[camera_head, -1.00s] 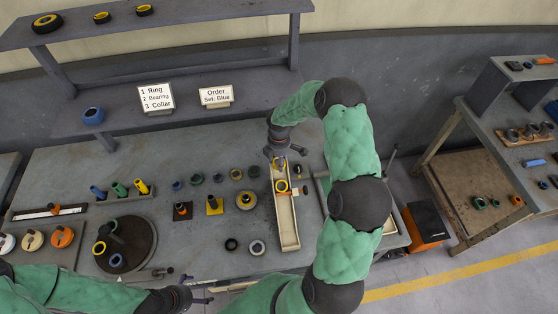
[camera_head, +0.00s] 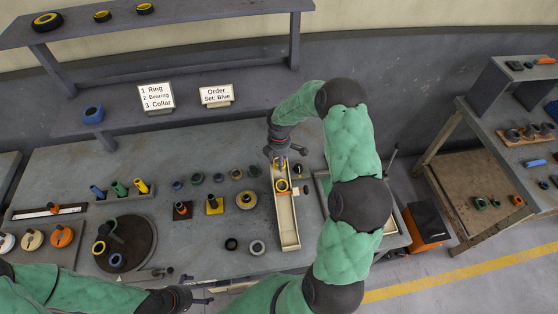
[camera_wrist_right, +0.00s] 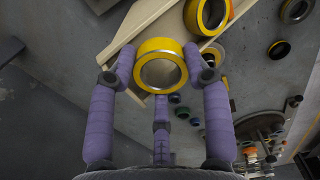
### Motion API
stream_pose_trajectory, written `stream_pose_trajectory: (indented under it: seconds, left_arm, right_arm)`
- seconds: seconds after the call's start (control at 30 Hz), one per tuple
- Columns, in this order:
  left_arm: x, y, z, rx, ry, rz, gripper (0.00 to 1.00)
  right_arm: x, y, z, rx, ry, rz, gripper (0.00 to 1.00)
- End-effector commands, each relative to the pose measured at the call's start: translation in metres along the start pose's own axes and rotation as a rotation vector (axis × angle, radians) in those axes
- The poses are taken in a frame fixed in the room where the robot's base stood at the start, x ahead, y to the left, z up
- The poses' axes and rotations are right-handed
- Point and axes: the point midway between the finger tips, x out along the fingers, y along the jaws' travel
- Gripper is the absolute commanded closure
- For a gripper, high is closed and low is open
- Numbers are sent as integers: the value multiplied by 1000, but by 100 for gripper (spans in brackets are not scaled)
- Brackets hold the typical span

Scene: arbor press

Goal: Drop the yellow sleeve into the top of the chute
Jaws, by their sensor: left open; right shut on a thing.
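The yellow sleeve (camera_wrist_right: 160,65) is a short ring with a metal-lined bore. My right gripper (camera_wrist_right: 160,72) is shut on it, with purple fingers on either side; only a little yellow shows in the head view (camera_head: 278,162). The chute (camera_head: 289,220) is a long, pale, narrow channel on the bench. My right gripper (camera_head: 280,156) is over its far end, and the sleeve overlaps the pale chute wall (camera_wrist_right: 128,32) in the wrist view. I cannot tell whether they touch. My left gripper (camera_head: 202,294) is open and empty at the front edge.
Another yellow ring (camera_head: 282,186) is in the upper part of the chute. A dark round turntable (camera_head: 128,243) is further left. A shelf (camera_head: 190,105) with signs stands behind.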

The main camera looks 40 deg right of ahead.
Motion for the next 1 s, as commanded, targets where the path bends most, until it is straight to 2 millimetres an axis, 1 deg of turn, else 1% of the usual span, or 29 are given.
stream_pose_trajectory:
  seconds: [0.03, 0.43, 0.47, 0.5, 0.53, 0.57, 0.97, 1.0]
  left_arm:
    - [2, -1, 0, 0, 0, 0, 0]
    - [3, -1, 0, 0, 0, 0, 0]
    - [3, -1, 0, 0, 0, 0, 0]
    - [3, -1, 0, 0, 0, 0, 0]
    - [3, -1, 0, 0, 0, 0, 0]
    - [3, -1, 0, 0, 0, 0, 0]
    - [3, -1, 0, 0, 0, 0, 0]
    - [3, -1, 0, 0, 0, 0, 0]
  right_arm:
    - [4, -1, 1, 1, -1, -3, 91]
    - [6, -3, 1, 0, -1, -8, 92]
    - [7, -3, 1, 0, -1, -8, 48]
    - [7, -3, 1, 0, -1, -9, 37]
    - [7, -4, 1, 0, -1, -9, 28]
    - [7, -4, 1, 0, -1, -10, 23]
    - [4, -1, 1, 0, -1, -3, 23]
    - [4, -1, 1, 0, 0, -3, 18]
